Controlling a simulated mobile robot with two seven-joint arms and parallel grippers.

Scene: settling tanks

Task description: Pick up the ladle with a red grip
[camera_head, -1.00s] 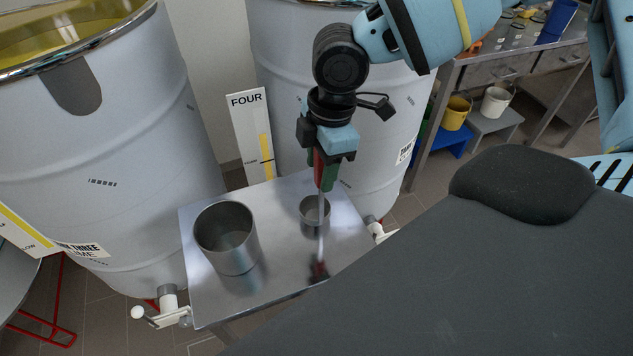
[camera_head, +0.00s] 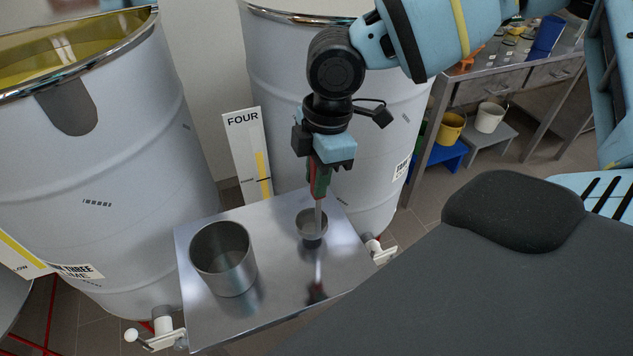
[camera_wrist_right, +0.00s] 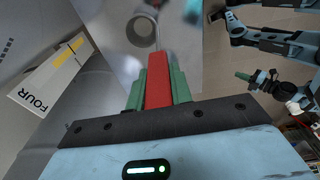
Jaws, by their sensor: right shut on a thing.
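The ladle's red grip (camera_wrist_right: 157,82) is between the green finger pads of my right gripper (camera_head: 319,180), which is shut on it. The thin metal handle hangs down nearly upright to a small cup-shaped steel bowl (camera_head: 311,228). The bowl appears a little above the steel table top (camera_head: 285,285), where a blurred reflection of the ladle shows. In the right wrist view the bowl (camera_wrist_right: 142,30) is beyond the grip.
A larger open steel pot (camera_head: 223,260) stands on the table, left of the ladle. Big pale tanks (camera_head: 100,160) stand left and behind (camera_head: 370,140), with a gauge board marked FOUR (camera_head: 246,150). White valves (camera_head: 160,330) stick out near the table. A workbench (camera_head: 500,75) is at right.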

